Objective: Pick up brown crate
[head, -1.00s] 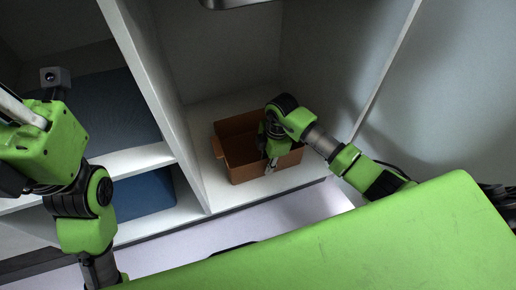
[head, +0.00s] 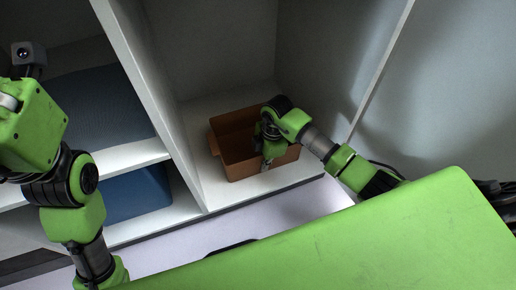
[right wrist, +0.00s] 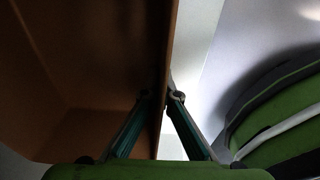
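The brown crate (head: 228,148) is an open box on the floor of the white cabinet bay, in the middle of the head view. My right gripper (head: 266,163) reaches down over its front wall. In the right wrist view, one finger is inside the crate (right wrist: 75,60) and one outside, with the wall between the tips of my right gripper (right wrist: 162,97). The fingers look closed on that wall, though the inner contact is dark. My left arm shows at the left of the head view; its gripper is out of view.
A white upright panel (head: 150,95) stands left of the crate. Beyond it are shelves with a dark blue-grey bin (head: 95,105) above and a blue bin (head: 138,195) below. A cabinet wall (head: 330,70) stands to the right.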

